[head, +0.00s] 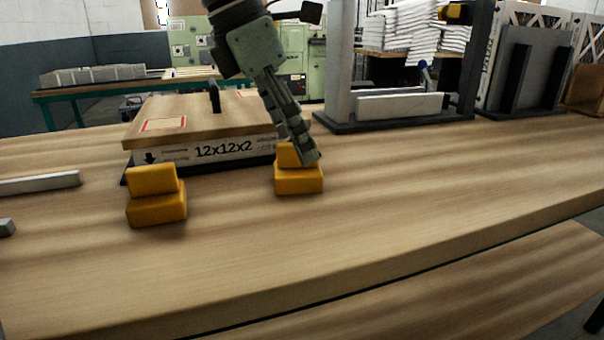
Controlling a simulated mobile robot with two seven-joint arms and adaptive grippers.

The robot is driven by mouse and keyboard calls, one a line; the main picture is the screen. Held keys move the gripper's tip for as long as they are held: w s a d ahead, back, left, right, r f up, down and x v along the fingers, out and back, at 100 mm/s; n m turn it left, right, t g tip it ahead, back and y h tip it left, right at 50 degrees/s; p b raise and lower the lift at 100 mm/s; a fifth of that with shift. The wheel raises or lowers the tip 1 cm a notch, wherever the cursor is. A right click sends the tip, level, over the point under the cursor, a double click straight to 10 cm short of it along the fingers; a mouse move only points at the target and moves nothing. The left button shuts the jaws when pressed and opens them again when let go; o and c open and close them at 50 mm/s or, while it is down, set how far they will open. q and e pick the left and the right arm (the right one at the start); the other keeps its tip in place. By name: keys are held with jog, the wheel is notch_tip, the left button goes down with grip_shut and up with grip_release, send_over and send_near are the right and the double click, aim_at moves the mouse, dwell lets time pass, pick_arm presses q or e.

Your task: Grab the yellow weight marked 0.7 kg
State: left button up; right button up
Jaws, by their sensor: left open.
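Two yellow weights stand on the wooden table in the head view. One weight (156,208) is at the left, in front of the box, with nothing touching it. The other weight (299,181) is nearer the middle. My left gripper (304,160) reaches down from above at the middle weight, its fingers overlapping the weight's raised upper part. The gripper is open; whether the fingers touch the weight I cannot tell. No 0.7 kg marking is readable on either weight from here. My right gripper is not in view.
A box marked 12x12x2 (222,151) with a wooden board (190,110) on top stands behind the weights. A grey frame holder (395,115) stands at the back right. A metal bar (40,183) lies at the left. The table's front and right are clear.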

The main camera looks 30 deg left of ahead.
aim_at(304, 171)
pick_arm(q)
jog(key=x, duration=0.4)
jog(key=shift+s+f, duration=0.3)
jog(key=shift+f, duration=0.2)
jog(key=shift+s+f, duration=0.1)
jog(key=c, duration=1.4)
jog(key=shift+c, duration=0.7)
